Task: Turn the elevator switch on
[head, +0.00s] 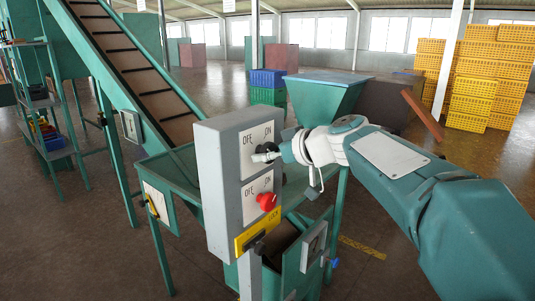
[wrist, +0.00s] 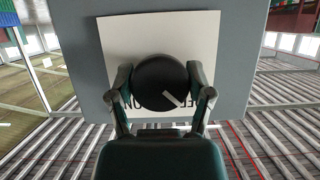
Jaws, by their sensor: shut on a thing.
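A grey control box (head: 224,185) stands upright in the head view. Its upper white plate reads OFF and ON and carries a round black knob (wrist: 160,75). My gripper (head: 268,154) is at this upper knob, reaching in from the right. In the wrist view my gripper (wrist: 161,86) has one finger on each side of the black knob, shut on it. The knob's white mark lies diagonally, from upper left to lower right. The fingers hide most of the knob in the head view, and the knob covers part of the lettering in the wrist view.
Below, on the same box, is a red knob (head: 266,201) with its own OFF and ON plate, then a yellow LOCK plate (head: 247,241). A conveyor (head: 135,65) rises behind to the left. A green hopper (head: 325,95) and yellow crates (head: 472,85) stand farther back.

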